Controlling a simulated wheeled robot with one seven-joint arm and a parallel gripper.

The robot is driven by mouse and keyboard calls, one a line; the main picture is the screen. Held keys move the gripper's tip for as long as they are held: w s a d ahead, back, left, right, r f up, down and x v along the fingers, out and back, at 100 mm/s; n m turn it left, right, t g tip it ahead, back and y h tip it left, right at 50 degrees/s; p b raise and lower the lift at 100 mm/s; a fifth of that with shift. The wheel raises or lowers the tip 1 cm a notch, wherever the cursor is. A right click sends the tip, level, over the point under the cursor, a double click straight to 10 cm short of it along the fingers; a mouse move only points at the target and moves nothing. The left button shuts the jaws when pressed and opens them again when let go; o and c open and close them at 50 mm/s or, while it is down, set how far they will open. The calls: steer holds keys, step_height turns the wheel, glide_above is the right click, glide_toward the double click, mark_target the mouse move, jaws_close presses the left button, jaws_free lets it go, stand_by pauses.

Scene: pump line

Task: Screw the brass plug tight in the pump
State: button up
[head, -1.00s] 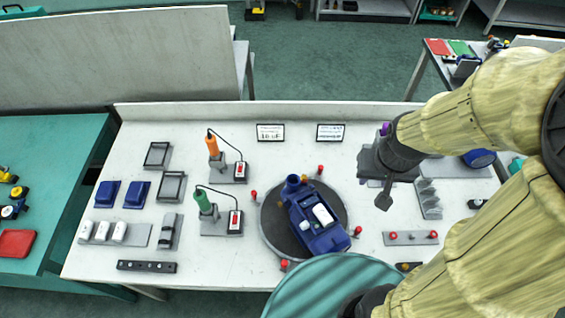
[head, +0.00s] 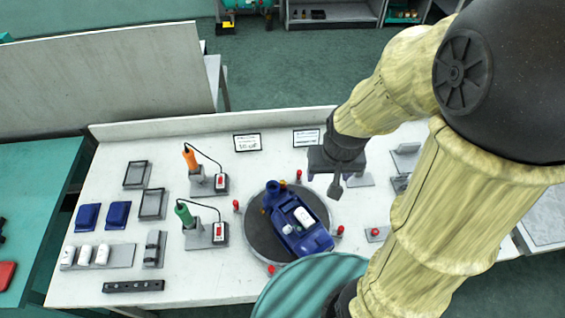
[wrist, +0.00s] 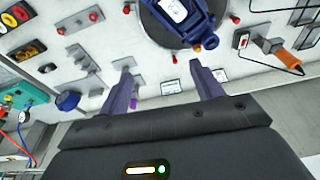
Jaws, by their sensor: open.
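The blue pump (head: 300,228) lies on a dark round turntable (head: 258,240) on the white bench, with a white label on its top. A small brass-coloured plug (wrist: 197,47) shows at the pump's end in the wrist view; how deep it sits I cannot tell. In the head view it is a tiny spot (head: 283,184) beside the pump's round neck. My gripper (head: 336,190) is above the bench, right of the turntable and apart from the pump. In the wrist view its fingers (wrist: 161,70) are spread with nothing between them.
Small red-topped posts (head: 340,231) stand around the turntable. Green (head: 184,213) and orange (head: 190,158) handled tools stand on bases to the left, with cords. Two sign cards (head: 247,142) stand at the back. A teal ribbed round surface (head: 300,285) is at the front.

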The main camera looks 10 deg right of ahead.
steer(key=w+a+f+m+g+p, duration=0.1)
steer(key=w+a+f+m+p, duration=0.25)
steer(key=w, duration=0.35)
steer(key=m+g+p, duration=0.1)
steer(key=m+p, duration=0.3)
steer(key=m, duration=0.1)
glide_toward(283, 182)
steer(key=shift+w+d+n, duration=0.15)
steer(key=shift+w+n, duration=0.05)
steer(key=shift+n, duration=0.05)
steer(key=shift+f, duration=0.5)
steer(key=shift+f, duration=0.15)
steer(key=shift+f+b, duration=1.8)
steer(key=shift+f, duration=0.55)
steer(key=shift+f+b, duration=0.95)
steer(key=shift+f, duration=0.05)
steer(key=shift+c, duration=0.3)
